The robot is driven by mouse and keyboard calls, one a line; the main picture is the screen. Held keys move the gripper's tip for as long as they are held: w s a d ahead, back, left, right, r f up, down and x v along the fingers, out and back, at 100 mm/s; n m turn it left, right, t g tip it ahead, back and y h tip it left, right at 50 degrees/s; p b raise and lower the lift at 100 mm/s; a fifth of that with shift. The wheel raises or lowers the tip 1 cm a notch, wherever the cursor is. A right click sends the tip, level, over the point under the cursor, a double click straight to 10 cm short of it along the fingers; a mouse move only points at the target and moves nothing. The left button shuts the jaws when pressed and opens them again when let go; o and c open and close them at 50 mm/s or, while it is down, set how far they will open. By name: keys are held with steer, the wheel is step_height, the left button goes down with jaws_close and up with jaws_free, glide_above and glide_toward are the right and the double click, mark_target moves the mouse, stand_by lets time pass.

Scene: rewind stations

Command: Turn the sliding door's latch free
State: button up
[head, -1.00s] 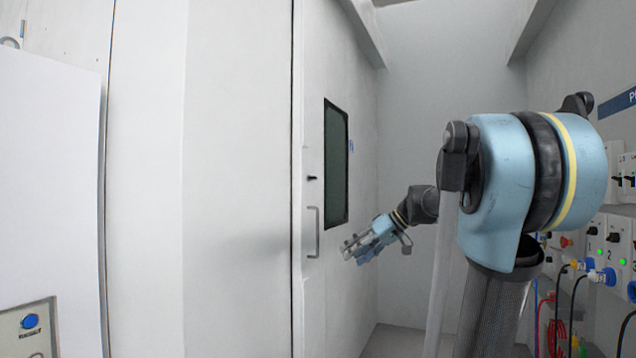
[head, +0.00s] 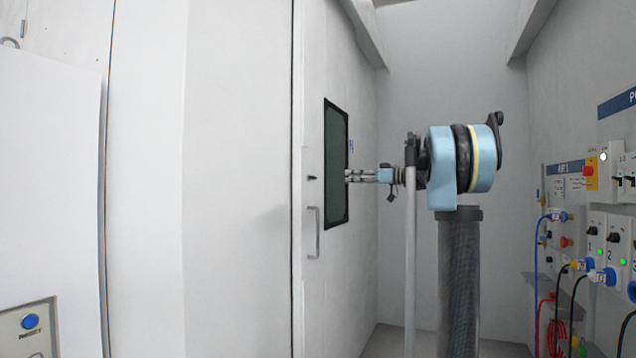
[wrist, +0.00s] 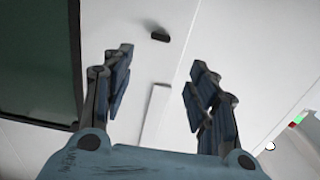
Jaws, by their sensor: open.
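The sliding door (head: 350,258) is a pale panel with a dark window (head: 336,165) and a vertical bar handle (head: 313,232). Its latch (head: 312,178) is a small dark knob above the handle, near the door's left edge. In the wrist view the latch (wrist: 160,35) shows beyond the fingertips, between them and apart from them, and the handle (wrist: 155,113) shows between the fingers. My gripper (head: 347,175) is open and empty, at about latch height and to its right, in front of the window. In the wrist view my gripper (wrist: 160,70) has its fingers spread wide.
A panel with switches, sockets and cables (head: 600,245) lines the right wall. A white cabinet (head: 50,190) with a blue button (head: 30,321) stands at the left.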

mark_target(316, 177)
steer(key=x, duration=1.6)
steer(key=shift+f, duration=0.1)
steer(key=c, duration=1.1)
steer(key=shift+o, duration=0.2)
steer(key=shift+d, duration=0.1)
